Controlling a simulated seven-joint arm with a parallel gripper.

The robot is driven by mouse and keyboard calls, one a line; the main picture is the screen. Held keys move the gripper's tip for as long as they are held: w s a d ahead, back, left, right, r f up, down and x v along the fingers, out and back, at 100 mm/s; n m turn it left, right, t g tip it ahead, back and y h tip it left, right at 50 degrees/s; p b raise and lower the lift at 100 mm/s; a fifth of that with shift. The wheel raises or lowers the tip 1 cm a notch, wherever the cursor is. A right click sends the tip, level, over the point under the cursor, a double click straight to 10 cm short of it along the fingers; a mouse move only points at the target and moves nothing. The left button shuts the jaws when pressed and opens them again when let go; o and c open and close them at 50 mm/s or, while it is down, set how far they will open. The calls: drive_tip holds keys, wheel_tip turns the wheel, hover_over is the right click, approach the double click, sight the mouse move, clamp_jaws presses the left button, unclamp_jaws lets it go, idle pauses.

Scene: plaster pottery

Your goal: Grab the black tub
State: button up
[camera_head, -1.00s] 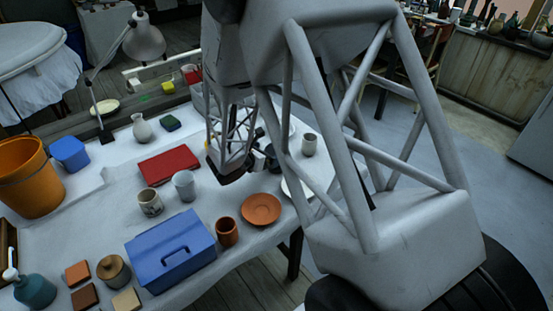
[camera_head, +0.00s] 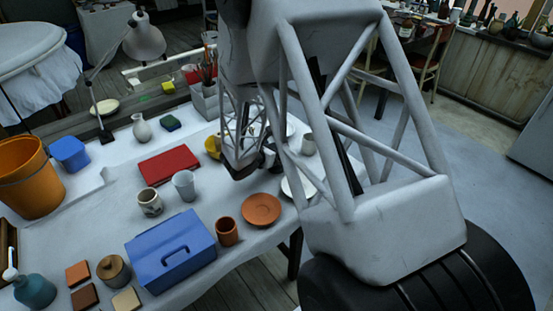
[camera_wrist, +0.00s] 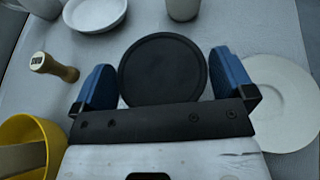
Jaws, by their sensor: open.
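The black tub (camera_wrist: 163,70) shows in the wrist view from above as a dark round shape with a raised rim. My gripper (camera_wrist: 164,85) is open, with one blue finger to the left of the tub and one to the right. The tub lies between the fingers, and its near edge meets the gripper's dark front bar in the picture. I cannot tell whether anything touches. In the head view my arm largely hides the gripper and the tub.
A white plate (camera_wrist: 285,118) lies close to the right finger. A yellow bowl (camera_wrist: 45,128) and a wooden-handled tool (camera_wrist: 56,68) are on the left. A white bowl (camera_wrist: 94,14) and a cup (camera_wrist: 183,8) stand beyond. A terracotta saucer (camera_head: 261,209) lies nearer the table's front.

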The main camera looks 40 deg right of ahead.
idle(0.4)
drive_tip(key=c, duration=0.8)
drive_tip(key=shift+r, duration=0.2)
drive_tip(key=shift+r, duration=0.85)
drive_tip(key=shift+s+a+r, duration=0.15)
drive_tip(key=shift+s+r, duration=0.2)
drive_tip(key=shift+r, duration=0.45)
drive_tip(key=s+a, duration=0.2)
drive_tip(key=s, duration=0.2)
drive_tip(key=s+a+r, duration=0.1)
drive_tip(key=s+a, duration=0.1)
drive_tip(key=s, duration=0.3)
drive_tip(key=s+a, duration=0.3)
drive_tip(key=s, duration=0.1)
drive_tip(key=shift+s+a+r, duration=0.1)
drive_tip(key=shift+s+r, duration=0.1)
